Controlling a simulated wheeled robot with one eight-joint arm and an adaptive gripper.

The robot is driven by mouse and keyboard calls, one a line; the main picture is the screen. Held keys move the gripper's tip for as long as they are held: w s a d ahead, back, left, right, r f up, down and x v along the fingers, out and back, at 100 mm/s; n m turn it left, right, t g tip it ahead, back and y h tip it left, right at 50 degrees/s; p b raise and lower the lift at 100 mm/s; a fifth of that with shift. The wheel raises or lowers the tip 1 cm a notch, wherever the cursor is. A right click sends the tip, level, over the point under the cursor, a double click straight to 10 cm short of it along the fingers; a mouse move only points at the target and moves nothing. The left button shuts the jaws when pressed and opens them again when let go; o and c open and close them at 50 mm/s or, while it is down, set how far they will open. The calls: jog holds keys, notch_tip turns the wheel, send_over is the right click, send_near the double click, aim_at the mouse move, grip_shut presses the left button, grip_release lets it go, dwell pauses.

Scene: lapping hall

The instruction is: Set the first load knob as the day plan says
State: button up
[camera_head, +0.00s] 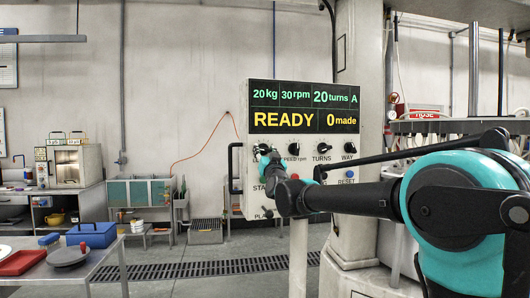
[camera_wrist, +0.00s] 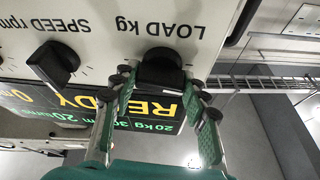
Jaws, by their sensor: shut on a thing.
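The black load knob (camera_wrist: 160,68) is on the white control panel (camera_head: 240,208), under the label LOAD kg, which reads upside down in the wrist view. My gripper (camera_wrist: 157,84) is shut on this knob, with its green-padded fingers on both sides. In the head view, my gripper (camera_head: 265,156) is at the panel's left knob and covers most of it. The panel display (camera_head: 303,107) reads 20 kg, 30 rpm, 20 turns, A, with READY and 0 made below. No readable day plan is in view.
The speed knob (camera_wrist: 53,64) is beside the load knob. The turns knob (camera_head: 322,147) and way knob (camera_head: 349,148) are further right. A blue button (camera_head: 350,174) sits below. A table (camera_head: 108,262) with a blue box (camera_head: 92,235) and red tray (camera_head: 23,262) stands left.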

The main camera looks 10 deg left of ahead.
jog(key=shift+m+h, duration=1.6)
jog(key=shift+m, duration=1.2)
jog(key=o, duration=1.2)
jog(key=shift+c, duration=0.2)
jog(key=v, duration=1.2)
jog(key=shift+f, duration=0.1)
